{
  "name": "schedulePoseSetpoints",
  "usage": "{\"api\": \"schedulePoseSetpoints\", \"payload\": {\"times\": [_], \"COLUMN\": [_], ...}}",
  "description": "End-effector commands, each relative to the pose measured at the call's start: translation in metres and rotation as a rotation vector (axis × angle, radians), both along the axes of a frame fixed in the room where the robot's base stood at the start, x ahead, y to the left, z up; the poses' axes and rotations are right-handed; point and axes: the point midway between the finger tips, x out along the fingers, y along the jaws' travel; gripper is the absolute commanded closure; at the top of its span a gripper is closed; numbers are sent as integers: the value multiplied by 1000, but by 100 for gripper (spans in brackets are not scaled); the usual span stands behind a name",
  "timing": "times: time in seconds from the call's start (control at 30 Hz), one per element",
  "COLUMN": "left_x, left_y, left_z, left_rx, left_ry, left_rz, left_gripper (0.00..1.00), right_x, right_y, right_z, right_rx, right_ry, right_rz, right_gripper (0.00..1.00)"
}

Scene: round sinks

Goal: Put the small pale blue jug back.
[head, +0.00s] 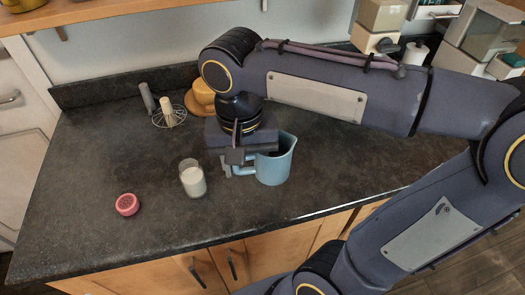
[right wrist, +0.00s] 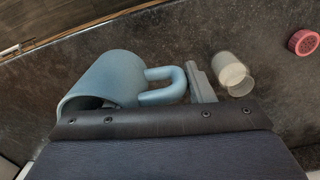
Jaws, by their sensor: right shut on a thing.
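The small pale blue jug (head: 276,163) is upright at the middle of the dark counter, partly hidden by my right gripper. I cannot tell whether its base touches the counter. My right gripper (head: 236,167) reaches down on its left side and is shut on its handle. In the right wrist view the jug (right wrist: 108,80) lies across the picture with its handle toward the visible finger (right wrist: 200,80); the gripper body hides part of its rim. My left gripper is not in view.
A glass with white contents (head: 193,180) stands close left of the jug. A pink round thing (head: 127,204) lies farther left. The counter (head: 90,165) is clear at left.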

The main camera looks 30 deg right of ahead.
Motion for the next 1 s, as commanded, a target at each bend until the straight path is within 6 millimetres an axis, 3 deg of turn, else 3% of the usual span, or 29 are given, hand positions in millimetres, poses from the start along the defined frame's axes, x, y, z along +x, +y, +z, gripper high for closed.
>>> {"api": "schedulePoseSetpoints", "payload": {"times": [0.3, 0.5, 0.77, 1.0], "left_x": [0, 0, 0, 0], "left_y": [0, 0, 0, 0], "left_z": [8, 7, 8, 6], "left_rx": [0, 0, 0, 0], "left_ry": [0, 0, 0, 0], "left_rz": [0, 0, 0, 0], "left_gripper": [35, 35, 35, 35], "right_x": [53, 73, 84, 86], "right_y": [-53, -72, -82, -85], "right_z": [-33, -69, -86, -118], "right_rx": [-1, 1, 0, 0], "right_ry": [7, 5, 2, 4], "right_rz": [-5, -2, -1, 0], "right_gripper": [87, 87, 87, 87]}}
